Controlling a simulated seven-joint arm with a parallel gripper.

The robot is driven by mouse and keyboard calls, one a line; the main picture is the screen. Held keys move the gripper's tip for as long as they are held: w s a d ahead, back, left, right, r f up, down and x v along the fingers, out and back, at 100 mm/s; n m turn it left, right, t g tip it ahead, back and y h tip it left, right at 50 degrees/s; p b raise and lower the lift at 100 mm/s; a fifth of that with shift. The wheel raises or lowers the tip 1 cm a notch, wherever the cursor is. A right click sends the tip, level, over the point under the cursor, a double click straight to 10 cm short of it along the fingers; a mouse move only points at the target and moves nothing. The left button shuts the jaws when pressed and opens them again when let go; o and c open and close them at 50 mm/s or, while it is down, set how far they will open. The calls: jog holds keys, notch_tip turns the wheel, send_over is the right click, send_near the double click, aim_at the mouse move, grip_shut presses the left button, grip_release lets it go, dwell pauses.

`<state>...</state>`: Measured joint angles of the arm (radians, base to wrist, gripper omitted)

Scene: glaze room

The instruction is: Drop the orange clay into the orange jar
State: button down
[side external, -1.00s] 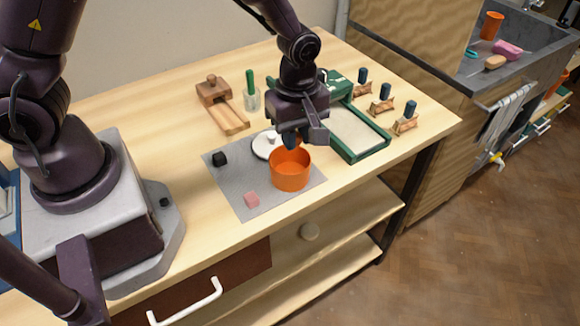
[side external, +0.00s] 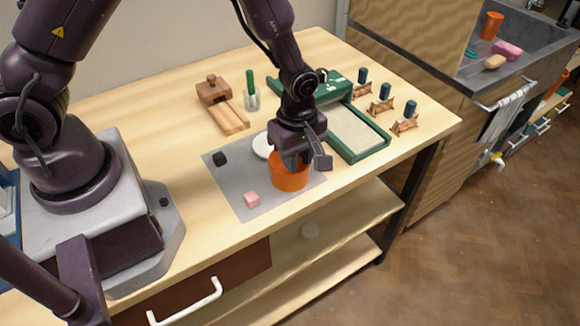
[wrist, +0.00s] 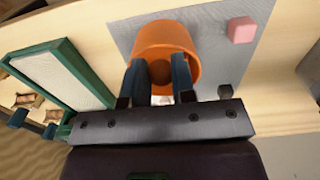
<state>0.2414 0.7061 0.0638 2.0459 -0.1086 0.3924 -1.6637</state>
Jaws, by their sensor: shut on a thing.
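The orange jar (side external: 291,178) stands upright and open on the grey mat (side external: 238,198), and it also shows in the wrist view (wrist: 189,43). My gripper (side external: 288,162) points down over the jar's mouth, its fingertips at or just inside the rim. In the wrist view my gripper (wrist: 159,76) has its two dark fingers across the jar's opening, shut on the orange clay (wrist: 160,73). The clay is hard to tell from the jar's inside, as both are orange. In the side view the clay is hidden by the gripper and the jar wall.
A pink cube (side external: 251,199), a black cube (side external: 219,159) and a white lid (side external: 261,146) are on the mat around the jar. A green-framed tray (side external: 357,134) stands close to the right. A wooden tool (side external: 224,107) and a cup (side external: 252,102) are behind.

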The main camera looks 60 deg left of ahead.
jog(key=c, duration=0.9)
grip_release()
jog(key=shift+o, duration=0.2)
notch_tip(320, 180, up, 13)
